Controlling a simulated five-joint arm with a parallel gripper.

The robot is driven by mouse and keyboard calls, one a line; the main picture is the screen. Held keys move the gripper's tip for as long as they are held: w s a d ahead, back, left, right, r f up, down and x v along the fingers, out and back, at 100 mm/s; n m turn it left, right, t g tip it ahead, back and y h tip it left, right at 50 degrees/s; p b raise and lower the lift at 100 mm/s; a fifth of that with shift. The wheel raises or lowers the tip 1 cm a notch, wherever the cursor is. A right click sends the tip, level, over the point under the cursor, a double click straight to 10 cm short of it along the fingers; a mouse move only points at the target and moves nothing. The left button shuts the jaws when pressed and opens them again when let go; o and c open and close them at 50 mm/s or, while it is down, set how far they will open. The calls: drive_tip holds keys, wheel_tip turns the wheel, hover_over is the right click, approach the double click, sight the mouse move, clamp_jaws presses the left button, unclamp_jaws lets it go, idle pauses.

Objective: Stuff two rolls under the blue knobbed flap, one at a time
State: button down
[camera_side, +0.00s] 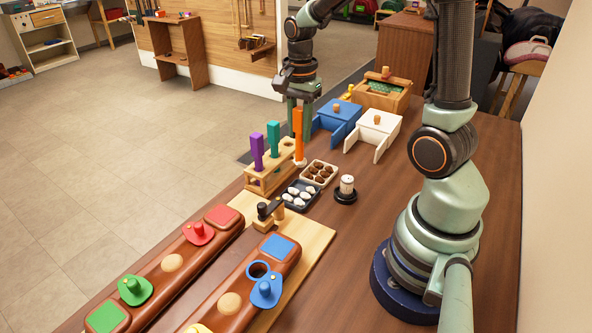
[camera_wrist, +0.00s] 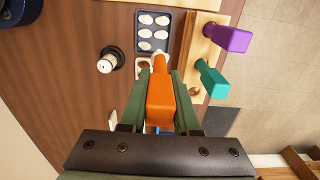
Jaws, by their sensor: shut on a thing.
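My gripper (camera_side: 299,98) is shut on the upright orange-handled tool (camera_side: 298,124), whose pale lower end is beside the wooden rack. In the wrist view the orange handle (camera_wrist: 160,100) fills the space between my fingers (camera_wrist: 161,85). The blue knobbed flap (camera_side: 266,291) is swung aside on the near brown block, and the blue-rimmed dark opening (camera_side: 258,270) is uncovered. White roll-like pieces lie in a dark tray (camera_side: 286,203), also seen in the wrist view (camera_wrist: 139,32). My gripper is well away from the flap.
The rack (camera_side: 262,184) holds purple (camera_side: 257,152) and teal (camera_side: 273,140) tools. A cream tray of brown balls (camera_side: 320,172) and a white cylinder on a black base (camera_side: 346,187) stand close by. Blue (camera_side: 336,119) and white (camera_side: 375,128) boxes stand behind.

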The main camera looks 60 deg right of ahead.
sight(297, 109)
drive_tip(key=r, duration=0.6)
drive_tip(key=a+r, duration=0.1)
drive_tip(key=r, duration=0.2)
drive_tip(key=shift+r, duration=0.25)
drive_tip(key=s+a+n, duration=0.4)
drive_tip(key=a+n, duration=0.2)
drive_tip(key=a, duration=0.7)
drive_tip(key=s+a+n, duration=0.5)
drive_tip(key=a+n, duration=0.1)
drive_tip(key=a, duration=0.8)
wheel_tip(297, 109, down, 10)
drive_tip(key=shift+w+d+f+m, duration=0.15)
drive_tip(key=shift+m, duration=0.15)
drive_tip(key=shift+f, duration=1.85)
drive_tip(key=shift+r, duration=0.15)
wheel_tip(297, 109, up, 8)
idle(1.1)
